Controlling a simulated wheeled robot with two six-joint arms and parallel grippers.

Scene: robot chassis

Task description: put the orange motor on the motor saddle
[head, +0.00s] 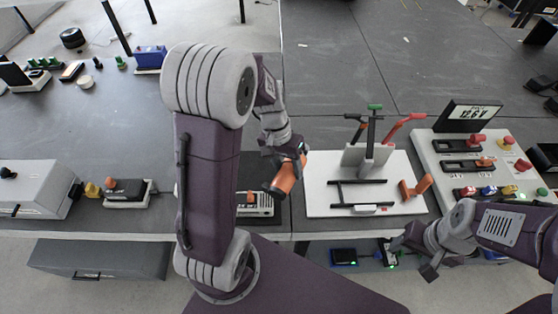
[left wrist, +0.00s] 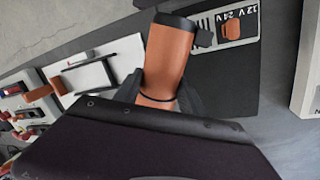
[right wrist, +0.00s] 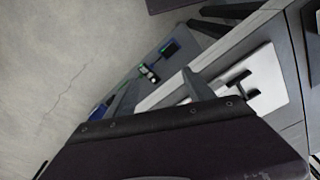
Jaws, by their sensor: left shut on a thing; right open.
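The orange motor (head: 286,178), a cylinder with a dark end cap, is held tilted in my left gripper (head: 292,158), left of the white chassis plate (head: 322,192). In the left wrist view the motor (left wrist: 167,60) stands between the two dark fingers (left wrist: 160,92), which are shut on it. An orange bracket-like piece (head: 415,187) sits at the plate's right side; I cannot tell for sure that it is the motor saddle. It also shows in the left wrist view (left wrist: 40,93). My right gripper (head: 415,258) is open and empty, low in front of the table edge.
A grey upright with black, green and red levers (head: 371,150) stands on the plate. A switch panel with a 12.6 V display (head: 472,113) is at the right. A box with an orange switch (head: 254,205) lies below the motor. The table behind the plate is clear.

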